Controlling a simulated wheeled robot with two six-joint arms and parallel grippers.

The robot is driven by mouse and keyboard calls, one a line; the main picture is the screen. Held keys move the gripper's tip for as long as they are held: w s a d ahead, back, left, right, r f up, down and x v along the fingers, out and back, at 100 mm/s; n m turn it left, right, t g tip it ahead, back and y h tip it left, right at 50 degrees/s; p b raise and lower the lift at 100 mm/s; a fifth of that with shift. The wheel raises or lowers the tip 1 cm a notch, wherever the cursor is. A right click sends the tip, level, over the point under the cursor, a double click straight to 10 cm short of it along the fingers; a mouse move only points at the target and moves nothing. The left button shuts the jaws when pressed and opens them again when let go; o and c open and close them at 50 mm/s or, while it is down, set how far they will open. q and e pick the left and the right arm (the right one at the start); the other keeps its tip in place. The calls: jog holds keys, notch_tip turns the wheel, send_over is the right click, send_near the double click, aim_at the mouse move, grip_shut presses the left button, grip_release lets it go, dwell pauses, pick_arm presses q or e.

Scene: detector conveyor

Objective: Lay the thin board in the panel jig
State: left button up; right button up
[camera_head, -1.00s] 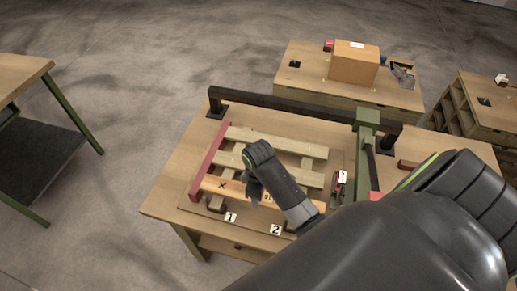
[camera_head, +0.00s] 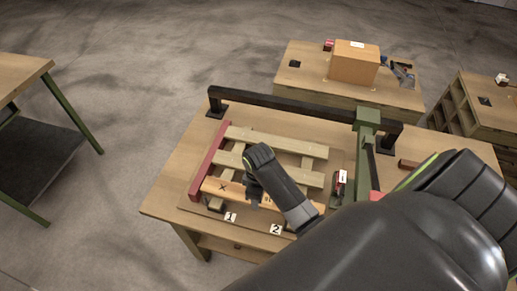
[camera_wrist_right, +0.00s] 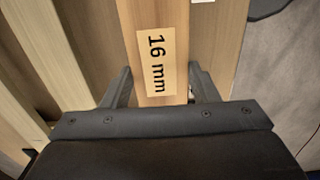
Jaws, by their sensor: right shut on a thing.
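My left gripper is out of view.
A dark rail (camera_head: 290,107) spans the back of the table (camera_head: 165,200), with a green upright (camera_head: 366,150) on the right. Number tags 1 (camera_head: 230,217) and 2 (camera_head: 276,229) mark the near edge. A cardboard box (camera_head: 354,63) stands on another table behind.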

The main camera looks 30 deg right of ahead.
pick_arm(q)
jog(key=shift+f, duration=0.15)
pick_arm(e)
jog(key=shift+f, duration=0.75)
jog(key=o, duration=1.2)
jog(key=shift+c, duration=0.2)
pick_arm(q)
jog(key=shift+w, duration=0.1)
